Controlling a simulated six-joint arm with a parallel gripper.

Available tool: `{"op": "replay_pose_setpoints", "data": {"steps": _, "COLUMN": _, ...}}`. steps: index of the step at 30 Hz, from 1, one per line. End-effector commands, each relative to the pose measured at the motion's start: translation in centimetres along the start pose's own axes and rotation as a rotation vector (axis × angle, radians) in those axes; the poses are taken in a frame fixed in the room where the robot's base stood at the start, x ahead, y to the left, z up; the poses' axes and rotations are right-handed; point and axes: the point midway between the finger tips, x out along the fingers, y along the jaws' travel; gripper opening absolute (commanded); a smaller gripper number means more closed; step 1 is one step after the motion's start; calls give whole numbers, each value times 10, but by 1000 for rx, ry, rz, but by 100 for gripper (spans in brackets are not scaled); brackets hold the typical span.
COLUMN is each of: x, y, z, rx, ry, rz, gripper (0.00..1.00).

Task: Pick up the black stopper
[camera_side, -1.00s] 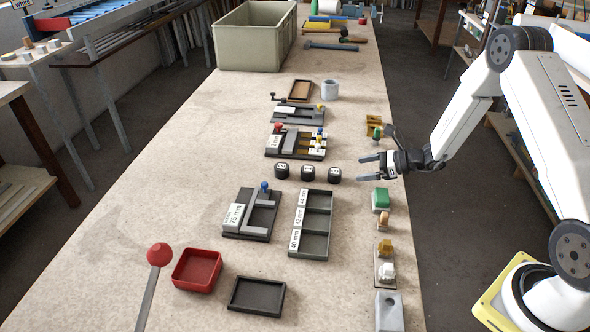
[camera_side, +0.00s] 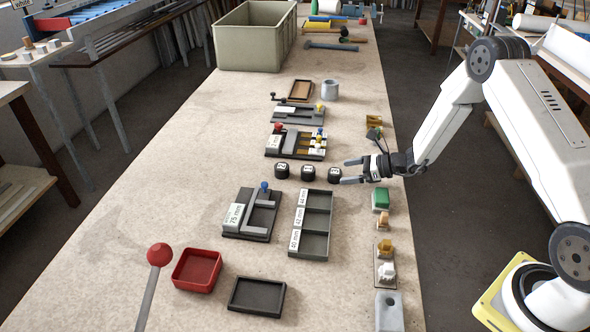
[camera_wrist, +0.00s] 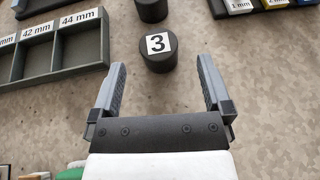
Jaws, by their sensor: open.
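Three black stoppers stand in a row on the bench. The rightmost stopper (camera_side: 335,174) is nearest my gripper (camera_side: 352,171). The middle stopper (camera_side: 308,173) and the left stopper (camera_side: 281,171) stand beyond it. In the wrist view, a black stopper marked 3 (camera_wrist: 157,52) lies just ahead of my gripper (camera_wrist: 162,68), centred between the line of its fingers. Another stopper (camera_wrist: 152,9) is partly cut off by the top edge. My gripper is open with nothing between its fingers. The stopper sits beyond the fingertips, apart from them.
A grey tray with mm labels (camera_side: 329,228) stands in front of the stoppers. A fixture with a red knob (camera_side: 270,145) and coloured pieces is behind them.

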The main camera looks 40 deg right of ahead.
Motion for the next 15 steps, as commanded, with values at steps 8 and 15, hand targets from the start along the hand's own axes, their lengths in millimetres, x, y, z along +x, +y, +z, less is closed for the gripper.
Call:
{"op": "replay_pose_setpoints", "data": {"steps": 8, "x": 30, "y": 1, "z": -1, "rx": 0, "ry": -1, "rz": 2, "gripper": 100}}
{"op": "replay_pose_setpoints", "data": {"steps": 15, "x": 34, "y": 1, "z": -1, "rx": 0, "ry": 0, "rz": 0, "gripper": 100}}
